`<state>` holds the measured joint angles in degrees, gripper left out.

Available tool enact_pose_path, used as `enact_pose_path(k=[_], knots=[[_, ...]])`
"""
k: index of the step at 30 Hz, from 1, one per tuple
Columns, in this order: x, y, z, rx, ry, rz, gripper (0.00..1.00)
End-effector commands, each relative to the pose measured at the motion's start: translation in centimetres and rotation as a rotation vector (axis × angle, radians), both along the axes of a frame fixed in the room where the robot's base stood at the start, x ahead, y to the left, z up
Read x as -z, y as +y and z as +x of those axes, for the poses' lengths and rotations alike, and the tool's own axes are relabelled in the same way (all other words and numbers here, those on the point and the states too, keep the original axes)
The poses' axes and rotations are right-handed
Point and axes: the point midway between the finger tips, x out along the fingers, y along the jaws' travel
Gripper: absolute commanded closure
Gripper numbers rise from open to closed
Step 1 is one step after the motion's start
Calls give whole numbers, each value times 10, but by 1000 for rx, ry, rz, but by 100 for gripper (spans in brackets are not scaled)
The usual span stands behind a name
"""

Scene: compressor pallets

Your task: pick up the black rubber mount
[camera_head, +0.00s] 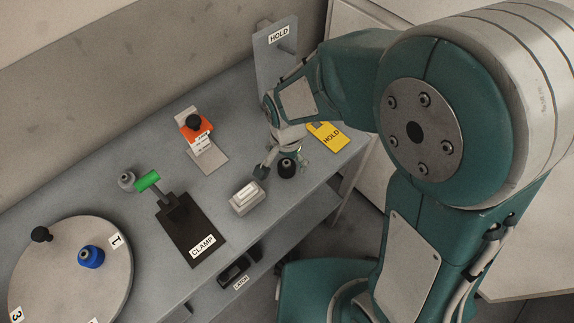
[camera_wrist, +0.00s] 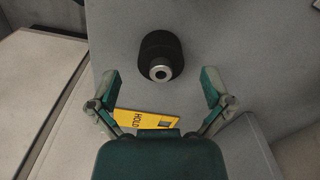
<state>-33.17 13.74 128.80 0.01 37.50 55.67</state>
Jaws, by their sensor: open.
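The black rubber mount (camera_head: 287,169) stands on the grey bench near its front edge, a dark cylinder with a metal centre. In the wrist view the black rubber mount (camera_wrist: 161,52) shows from above with its bright metal ring, upright on the grey surface. My gripper (camera_head: 283,169) is over it in the head view, its fingers spread to either side. In the wrist view my gripper (camera_wrist: 161,80) is open and empty, and the mount lies beyond the fingertips, roughly centred between them. I see no contact with the mount.
A white block (camera_head: 245,199) is to the left.

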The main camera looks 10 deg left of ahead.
Motion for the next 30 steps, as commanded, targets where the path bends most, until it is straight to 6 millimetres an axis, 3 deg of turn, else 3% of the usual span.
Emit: enact_pose_path(k=[5,13,19,30], knots=[[23,0,1,-1,0,0,0],[26,0,1,-1,-2,2,0],[26,0,1,-1,-2,2,88],[26,0,1,-1,0,1,89]])
